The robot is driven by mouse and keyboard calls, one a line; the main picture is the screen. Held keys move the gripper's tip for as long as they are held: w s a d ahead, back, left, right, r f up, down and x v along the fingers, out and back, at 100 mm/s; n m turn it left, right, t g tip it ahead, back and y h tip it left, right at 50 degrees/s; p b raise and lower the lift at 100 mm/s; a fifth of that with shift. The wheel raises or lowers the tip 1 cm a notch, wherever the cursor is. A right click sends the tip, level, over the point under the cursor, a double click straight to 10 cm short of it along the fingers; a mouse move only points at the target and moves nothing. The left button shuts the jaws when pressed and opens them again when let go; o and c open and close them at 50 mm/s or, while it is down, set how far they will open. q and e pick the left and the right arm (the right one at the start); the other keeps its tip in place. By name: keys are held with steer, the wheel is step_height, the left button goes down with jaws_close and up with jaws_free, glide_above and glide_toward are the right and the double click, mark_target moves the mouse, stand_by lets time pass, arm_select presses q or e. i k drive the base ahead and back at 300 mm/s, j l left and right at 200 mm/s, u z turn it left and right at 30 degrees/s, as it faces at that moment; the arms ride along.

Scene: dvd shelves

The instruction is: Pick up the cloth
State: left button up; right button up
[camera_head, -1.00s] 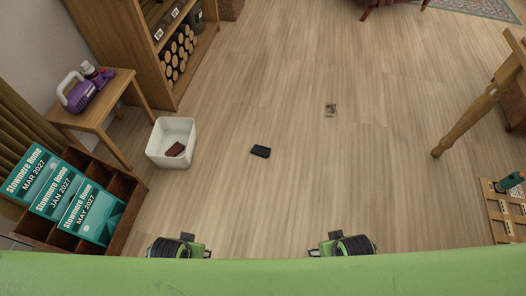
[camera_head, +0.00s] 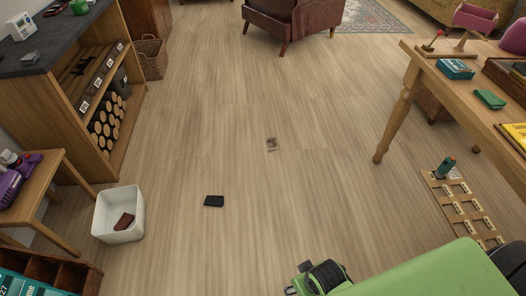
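A small flat green item (camera_head: 489,99), which may be the cloth, lies on the wooden table (camera_head: 424,72) at the right. It looks like a folded piece, but its material is too small to tell. A teal box (camera_head: 455,69) lies a little behind and left of it. Nothing touches the green item. Neither of my grippers can be made out; only green and black parts of my own body show at the bottom edge.
A white bin (camera_head: 119,222) holding a brown item, a black case (camera_head: 214,201) and a small card-like item (camera_head: 271,144) are on the floor. A brown armchair (camera_head: 292,20) stands at the back.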

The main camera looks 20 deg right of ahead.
mark_target(218, 202)
steer(key=i+j+z, duration=0.25)
steer(key=i+j, duration=0.4)
steer(key=j, duration=0.2)
